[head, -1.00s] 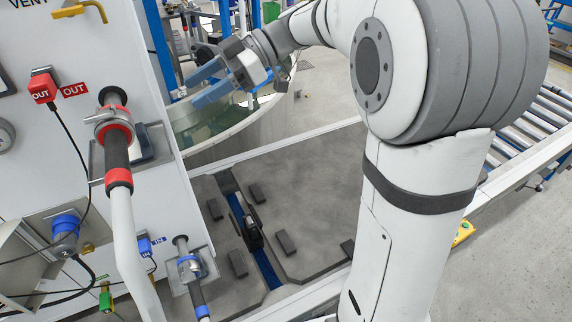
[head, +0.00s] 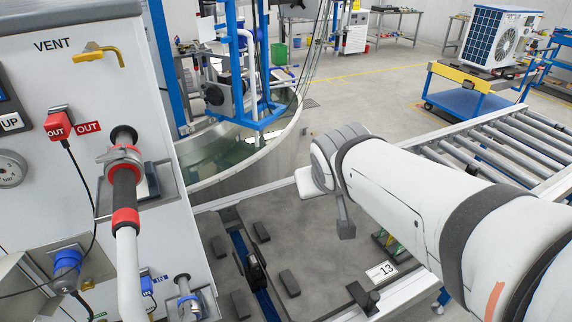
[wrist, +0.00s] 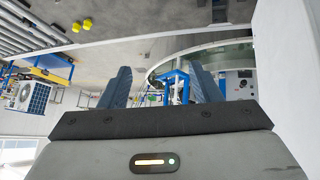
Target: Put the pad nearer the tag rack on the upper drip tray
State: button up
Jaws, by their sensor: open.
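My gripper (wrist: 161,86) shows in the wrist view with its two blue-grey fingers wide apart and nothing between them. In the head view my arm reaches in from the right, and the fingers are not visible. A small tray-like ledge (head: 174,196) sticks out under the upper, red-collared OUT pipe (head: 124,185) on the white panel. A similar ledge at the lower blue-marked IN fitting (head: 185,292) is partly cut off. I cannot pick out the pad or the tag rack for certain. My gripper is away from the panel.
Several dark blocks (head: 289,283) sit on the grey platform, with a blue channel (head: 241,248) between them. A round water tank (head: 235,150) stands behind. A roller conveyor (head: 490,140) runs at right. A plate marked 13 (head: 381,272) lies near the platform edge.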

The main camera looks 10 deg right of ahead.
jog(key=s+a+f+g+y, duration=0.1)
jog(key=s+a+f+g, duration=0.2)
jog(key=s, duration=0.6)
notch_tip(320, 180, down, 2)
jog(key=shift+s+f+g+y, duration=0.1)
jog(key=shift+s+g+y, duration=0.15)
jog(key=shift+g+y, duration=0.2)
jog(key=shift+w+f+b, duration=0.1)
jog(key=shift+f+b, duration=0.3)
